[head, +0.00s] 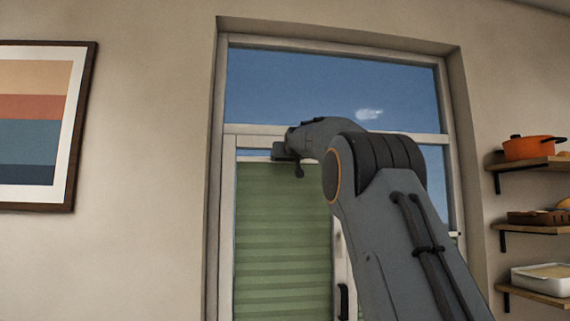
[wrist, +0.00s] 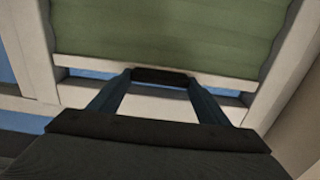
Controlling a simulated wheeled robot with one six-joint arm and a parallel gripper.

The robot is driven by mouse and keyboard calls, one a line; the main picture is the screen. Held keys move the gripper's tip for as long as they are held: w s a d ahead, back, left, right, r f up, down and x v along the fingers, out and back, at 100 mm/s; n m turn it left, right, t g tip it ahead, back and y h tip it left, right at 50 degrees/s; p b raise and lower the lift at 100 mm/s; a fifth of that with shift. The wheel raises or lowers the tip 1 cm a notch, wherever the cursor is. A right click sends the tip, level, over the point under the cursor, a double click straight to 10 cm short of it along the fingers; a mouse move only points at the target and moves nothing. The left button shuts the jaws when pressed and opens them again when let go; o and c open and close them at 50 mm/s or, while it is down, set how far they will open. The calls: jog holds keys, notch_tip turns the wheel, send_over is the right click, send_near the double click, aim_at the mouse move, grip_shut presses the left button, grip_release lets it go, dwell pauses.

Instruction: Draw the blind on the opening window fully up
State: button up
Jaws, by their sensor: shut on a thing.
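The green pleated blind (head: 283,240) covers the lower left pane of the window from just under the crossbar down to the bottom of the head view. A thin blue strip shows between its top and the frame. In the wrist view, the green blind (wrist: 170,35) ends at a pale rail (wrist: 85,65), with a narrow gap of sky beside it. My gripper (wrist: 160,80) is shut on a dark handle (wrist: 160,74) at that rail. In the head view my arm hides part of the window, and the fingertips cannot be made out.
The white window frame (head: 290,133) has a bare upper pane (head: 300,85). A black window handle (head: 343,300) is at the blind's right. Shelves with an orange pot (head: 532,148) and a white dish (head: 543,279) stand right. A framed picture (head: 38,120) hangs left.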

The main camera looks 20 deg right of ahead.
jog(key=shift+s+r, duration=0.1)
jog(key=shift+r, duration=0.35)
jog(key=shift+r, duration=0.15)
jog(key=o, duration=1.5)
jog(key=shift+f, duration=0.2)
jog(key=shift+b+v, duration=2.3)
jog(key=shift+v, duration=1.5)
jog(key=shift+a, duration=0.1)
